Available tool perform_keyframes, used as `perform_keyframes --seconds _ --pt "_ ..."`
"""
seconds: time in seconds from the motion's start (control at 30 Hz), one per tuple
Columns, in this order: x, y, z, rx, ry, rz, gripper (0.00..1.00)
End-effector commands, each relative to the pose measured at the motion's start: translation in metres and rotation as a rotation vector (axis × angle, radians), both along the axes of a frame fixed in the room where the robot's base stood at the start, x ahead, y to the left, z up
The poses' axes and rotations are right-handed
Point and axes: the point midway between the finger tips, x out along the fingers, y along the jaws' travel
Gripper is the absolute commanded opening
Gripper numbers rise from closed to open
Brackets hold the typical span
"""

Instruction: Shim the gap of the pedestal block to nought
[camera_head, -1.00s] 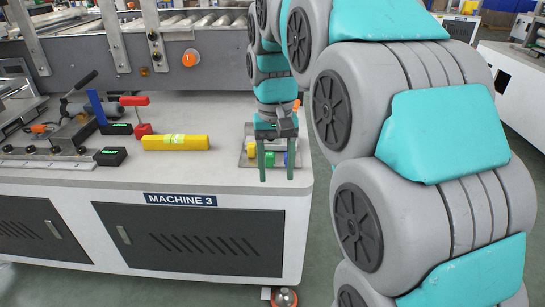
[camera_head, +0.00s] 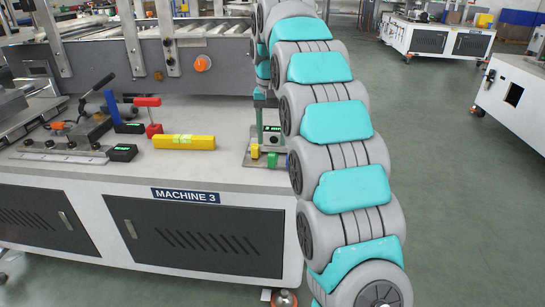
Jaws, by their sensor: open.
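A small station with a grey base plate (camera_head: 247,160) stands near the right front corner of the machine bench. A grey block with a green-lit face (camera_head: 272,136), perhaps the pedestal block, shows at its back. A yellow piece (camera_head: 255,151) and a green piece (camera_head: 272,159) sit in front of it, and a blue piece (camera_head: 284,161) is partly covered by my arm. My gripper (camera_head: 267,118) is open at the station's back; one teal-green finger shows and the rest is mostly hidden by my arm. I cannot make out any gap or shim.
A yellow spirit level (camera_head: 184,142) lies on the bench left of the station. A rail with an orange knob (camera_head: 202,64) runs behind. Some bare bench lies between.

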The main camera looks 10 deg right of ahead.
Motion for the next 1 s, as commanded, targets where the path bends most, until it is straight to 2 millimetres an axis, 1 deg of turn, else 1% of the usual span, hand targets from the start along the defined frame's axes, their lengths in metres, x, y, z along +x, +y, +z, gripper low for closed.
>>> perform_keyframes --seconds 0.3,0.5,0.67,0.93,0.97,1.0 --pt "-0.002 0.000 -0.040 0.001 0.005 0.000 0.57" --pt "-0.001 0.000 -0.059 0.000 0.002 0.000 0.57" --pt "-0.001 0.000 -0.066 0.000 0.003 0.000 0.57" --pt "-0.001 0.000 -0.066 0.000 0.001 0.000 0.57" --pt "-0.001 0.000 -0.066 0.000 0.001 0.000 0.55" --pt "-0.001 0.000 -0.066 0.000 0.001 0.000 0.51"
